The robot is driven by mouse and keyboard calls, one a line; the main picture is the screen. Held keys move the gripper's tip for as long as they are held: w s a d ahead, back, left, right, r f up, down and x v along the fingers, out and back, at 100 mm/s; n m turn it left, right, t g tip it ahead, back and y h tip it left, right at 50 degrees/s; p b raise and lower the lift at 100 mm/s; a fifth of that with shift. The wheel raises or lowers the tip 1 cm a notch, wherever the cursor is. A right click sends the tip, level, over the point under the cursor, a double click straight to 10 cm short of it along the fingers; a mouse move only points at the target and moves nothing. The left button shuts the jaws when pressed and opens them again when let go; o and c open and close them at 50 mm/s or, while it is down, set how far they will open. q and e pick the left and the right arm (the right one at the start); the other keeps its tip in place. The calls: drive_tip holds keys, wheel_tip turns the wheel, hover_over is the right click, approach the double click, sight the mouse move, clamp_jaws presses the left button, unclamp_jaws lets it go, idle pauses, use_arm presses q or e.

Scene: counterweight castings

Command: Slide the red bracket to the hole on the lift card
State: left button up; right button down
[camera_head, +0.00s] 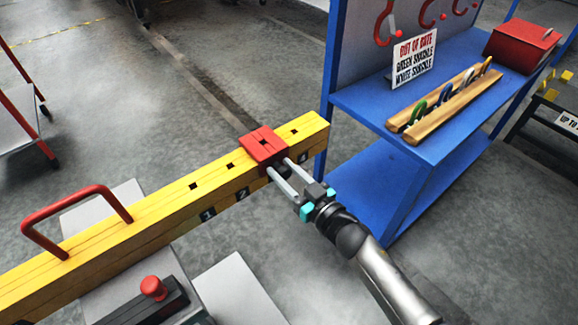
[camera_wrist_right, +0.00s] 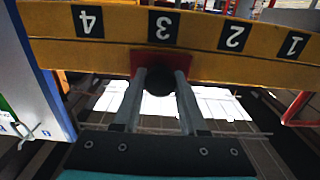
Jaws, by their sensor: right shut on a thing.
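The red bracket (camera_head: 263,145) sits around the yellow beam (camera_head: 140,228), near its right end, beside the hole label 3 in the wrist view. A dark opening shows on its top. My right gripper (camera_head: 277,174) is shut on the bracket's round black knob (camera_wrist_right: 159,82), on the beam's near side. The red bracket (camera_wrist_right: 152,60) also shows behind the fingers in the right wrist view. Labels 1, 2 and 4 show on the beam in the head view; label 3 is hidden there. No card clearly readable as the lift card is in view. My left gripper is out of view.
A blue bench (camera_head: 440,120) stands right of the beam with a sign (camera_head: 413,58) reading out of date, green shackle, white shackle. A wooden rack (camera_head: 445,103) and red box (camera_head: 521,47) stand on it. A red handle (camera_head: 75,212) rises from the beam's left part.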

drive_tip(key=shift+c, duration=2.4)
unclamp_jaws()
drive_tip(key=p+v, duration=0.1)
drive_tip(key=v, duration=1.4)
drive_tip(key=shift+p, duration=0.3)
drive_tip(key=shift+s+d+f, duration=0.1)
drive_tip(key=shift+f, duration=0.05)
drive_tip(key=s+d+f+m+g+h, duration=0.1)
drive_tip(key=s+d+f+g+h, duration=0.15)
drive_tip(key=f, duration=0.55)
drive_tip(key=s+d+f+m+g+h, duration=0.1)
drive_tip(key=s+d+f+m+h, duration=0.15)
drive_tip(key=f, duration=0.55)
drive_tip(key=s+d+f+m+g+h, duration=0.1)
drive_tip(key=s+d+f+g+h, duration=0.15)
drive_tip(key=f, duration=0.55)
drive_tip(key=s+f+g, duration=0.2)
drive_tip(key=s+f, duration=0.2)
drive_tip(key=s, duration=0.4)
drive_tip(key=s+f+g+h, duration=0.1)
drive_tip(key=s+f+g, duration=0.2)
drive_tip(key=s+f, duration=0.2)
drive_tip(key=s+f+g+h, duration=0.1)
drive_tip(key=s+f+g, duration=0.2)
drive_tip(key=s, duration=0.7)
wheel_tip(320, 180, down, 2)
drive_tip(key=shift+s+f, duration=0.25)
drive_tip(key=shift+s, duration=0.15)
